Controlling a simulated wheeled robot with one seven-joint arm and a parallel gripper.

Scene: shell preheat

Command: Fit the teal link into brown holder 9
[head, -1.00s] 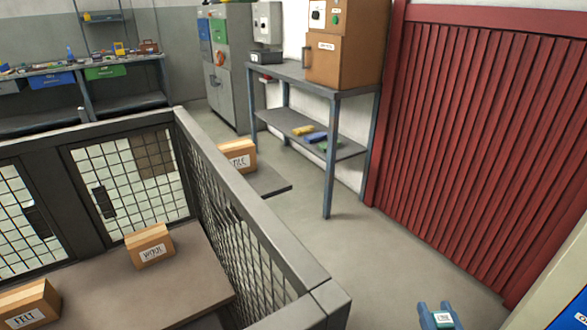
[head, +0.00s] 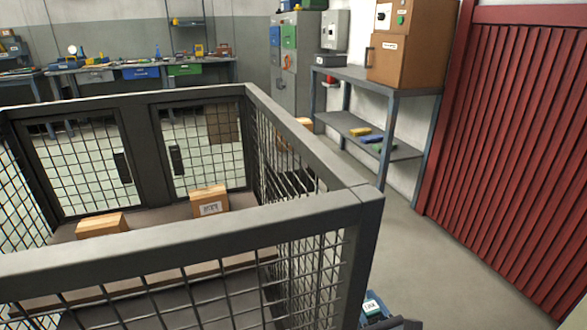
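A small blue-teal piece (head: 372,305) with a white label shows at the bottom edge of the head view, right beside the corner post of the mesh fence. Its lower part is cut off. I cannot tell for sure whether it is the teal link. A dark shape (head: 400,323) next to it at the bottom edge may be part of my gripper; its fingertips cannot be made out, nor whether they are open or shut. I see no brown holder with a readable 9.
A grey mesh fence (head: 180,236) crosses the near left, with labelled boxes (head: 209,201) inside. A steel bench (head: 350,76) bearing a brown cabinet (head: 405,45) stands behind. A red slatted wall (head: 520,140) closes the right. The floor (head: 440,270) between is clear.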

